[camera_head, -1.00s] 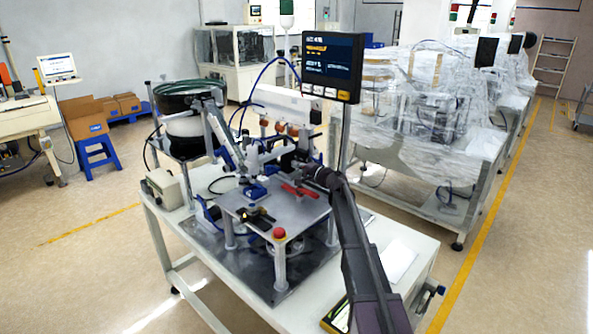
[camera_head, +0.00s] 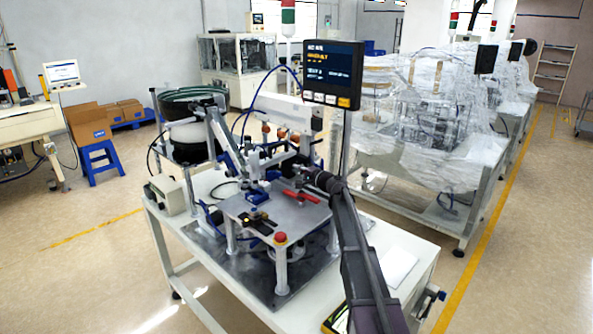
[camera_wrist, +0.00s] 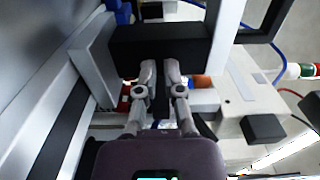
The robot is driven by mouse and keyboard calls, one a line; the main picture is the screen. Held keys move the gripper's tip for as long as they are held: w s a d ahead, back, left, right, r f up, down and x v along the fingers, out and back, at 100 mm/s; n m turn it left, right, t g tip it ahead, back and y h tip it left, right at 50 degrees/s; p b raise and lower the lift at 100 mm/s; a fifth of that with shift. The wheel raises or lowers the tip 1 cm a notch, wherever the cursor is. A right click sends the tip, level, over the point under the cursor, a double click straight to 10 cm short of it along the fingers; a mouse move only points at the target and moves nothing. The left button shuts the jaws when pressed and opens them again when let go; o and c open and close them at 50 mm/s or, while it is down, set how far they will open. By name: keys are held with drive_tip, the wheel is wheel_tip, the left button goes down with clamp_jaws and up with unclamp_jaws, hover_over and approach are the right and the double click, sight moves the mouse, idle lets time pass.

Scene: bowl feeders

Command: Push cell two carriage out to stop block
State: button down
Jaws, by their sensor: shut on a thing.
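My gripper (camera_head: 287,172) reaches over the small machine on the white bench in the head view. In the wrist view its two fingers (camera_wrist: 160,66) are close together and shut on part of a wide black block (camera_wrist: 126,44). The block sits beside a pale upright wall (camera_wrist: 95,50). It seems to be the carriage, but no label is legible. The finger contact is partly hidden by the fingers themselves. In the head view my gripper hides most of the block. I cannot single out the stop block.
A steel plate (camera_head: 268,222) with a red clamp handle (camera_head: 300,195) and a red button (camera_head: 280,238) lies in front of the gripper. A screen (camera_head: 332,75) stands behind my arm. A bowl feeder (camera_head: 187,105) is at the left.

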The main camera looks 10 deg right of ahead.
drive_tip(key=shift+d, duration=0.3)
drive_tip(key=v, duration=1.1)
drive_tip(key=shift+s+a+r, duration=0.1)
drive_tip(key=shift+s+r, duration=0.05)
drive_tip(key=shift+s, duration=0.4)
drive_tip(key=shift+v, duration=0.95)
